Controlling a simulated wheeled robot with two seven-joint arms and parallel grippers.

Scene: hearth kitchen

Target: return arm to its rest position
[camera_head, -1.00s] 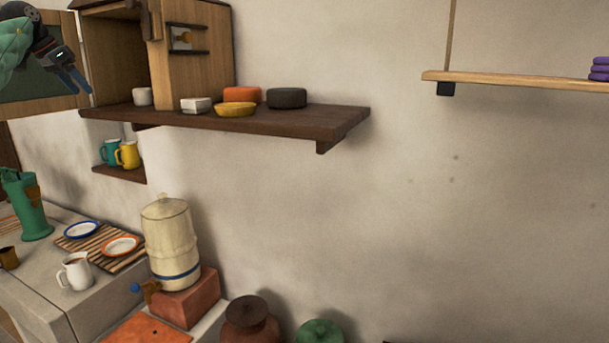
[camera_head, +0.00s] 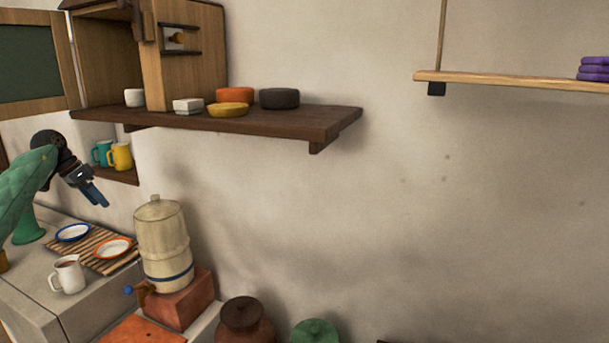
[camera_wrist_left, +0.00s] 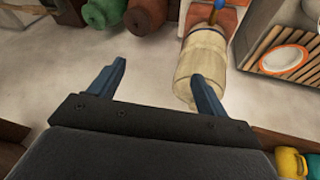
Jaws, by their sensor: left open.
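My left arm (camera_head: 22,190) with its green sleeve comes in from the left in the head view. My left gripper (camera_head: 97,196) is in mid-air above the counter, in front of the wall niche with the mugs and left of the cream dispenser. In the left wrist view its two blue fingers (camera_wrist_left: 160,85) are spread wide with nothing between them. The cream dispenser (camera_wrist_left: 203,57) shows beyond the right finger there. My right gripper is in neither view.
The dark shelf (camera_head: 270,119) with the wooden cabinet (camera_head: 185,75) is above. The dispenser (camera_head: 163,240) stands on a red block (camera_head: 180,303). Plates lie on a slatted rack (camera_head: 112,262) beside a white mug (camera_head: 68,275).

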